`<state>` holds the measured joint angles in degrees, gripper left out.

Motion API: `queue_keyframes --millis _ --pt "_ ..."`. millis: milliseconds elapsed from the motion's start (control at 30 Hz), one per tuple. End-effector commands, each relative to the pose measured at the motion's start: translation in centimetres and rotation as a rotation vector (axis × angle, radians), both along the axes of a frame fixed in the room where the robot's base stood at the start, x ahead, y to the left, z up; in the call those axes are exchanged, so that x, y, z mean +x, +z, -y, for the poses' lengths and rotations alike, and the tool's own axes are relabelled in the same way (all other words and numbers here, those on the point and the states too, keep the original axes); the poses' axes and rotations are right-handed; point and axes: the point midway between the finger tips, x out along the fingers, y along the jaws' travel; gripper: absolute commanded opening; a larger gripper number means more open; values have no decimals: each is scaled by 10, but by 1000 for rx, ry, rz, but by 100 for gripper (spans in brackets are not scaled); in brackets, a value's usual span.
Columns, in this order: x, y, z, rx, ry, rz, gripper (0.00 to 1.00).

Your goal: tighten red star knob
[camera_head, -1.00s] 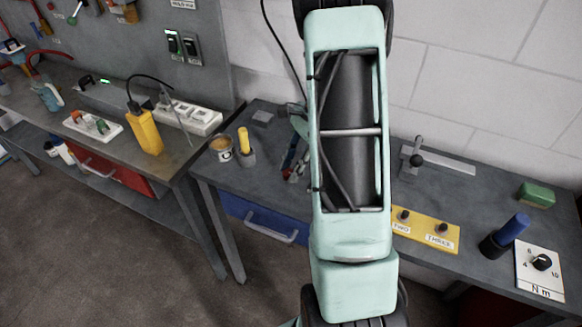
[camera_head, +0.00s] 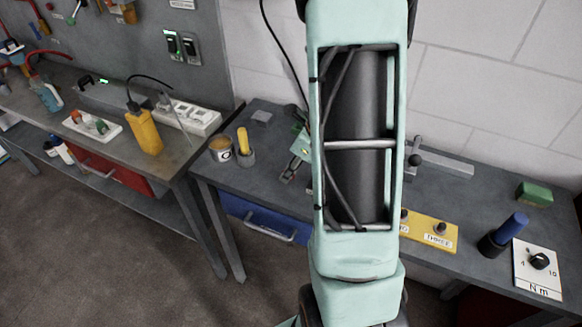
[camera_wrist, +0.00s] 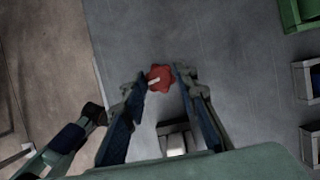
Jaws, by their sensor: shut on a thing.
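The red star knob (camera_wrist: 160,74), with a pale mark on its face, shows in the wrist view between the two fingertips. My gripper (camera_wrist: 161,79) is shut on the knob, one finger on each side of it. A pale block-like part (camera_wrist: 175,140) lies below the knob, between the fingers, and is partly covered by them. In the head view my arm hides the knob and most of the gripper.
The grey bench carries a yellow labelled plate (camera_head: 430,232), a blue-handled tool (camera_head: 512,226) in a dark holder, a white Nm dial plate (camera_head: 540,281) and a green block (camera_head: 534,194). A tin (camera_head: 220,150) stands at the bench's left. Bins (camera_wrist: 300,15) line the wrist view's right edge.

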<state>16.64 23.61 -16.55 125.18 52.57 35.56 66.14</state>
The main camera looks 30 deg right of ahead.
Motion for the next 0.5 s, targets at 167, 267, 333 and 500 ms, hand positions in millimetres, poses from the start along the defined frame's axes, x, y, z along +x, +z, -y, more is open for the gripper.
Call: queue_keyframes --millis 167,267,333,500 --pt "-1 1 -2 1 -104 0 3" --pt "0 1 -2 1 -146 0 3" --pt "0 1 -2 1 -168 1 3" --pt "-1 0 -2 1 -201 0 3"
